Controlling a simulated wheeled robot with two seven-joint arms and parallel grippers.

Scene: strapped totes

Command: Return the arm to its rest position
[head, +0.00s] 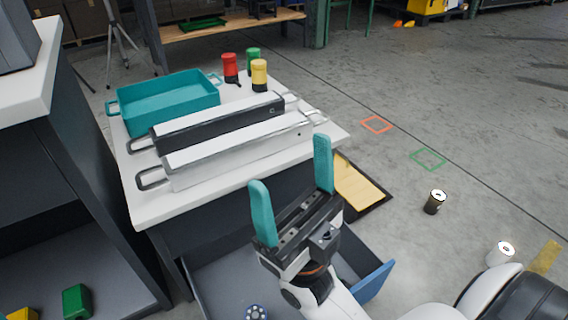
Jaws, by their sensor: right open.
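My right gripper (290,163) is in the middle of the head view, in front of the white table (228,196). Its two teal fingers point up and stand wide apart, with nothing between them. The white arm behind it comes in from the lower right. In the picture the fingertips show close to the table's front edge; I cannot tell the exact gap. My left gripper is not in view.
On the table are a teal tote (165,102), a dark long case (215,124), a white long case (238,150) and red (230,66), green (253,55) and yellow (259,73) capped cylinders. A dark shelf unit (78,185) stands left.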

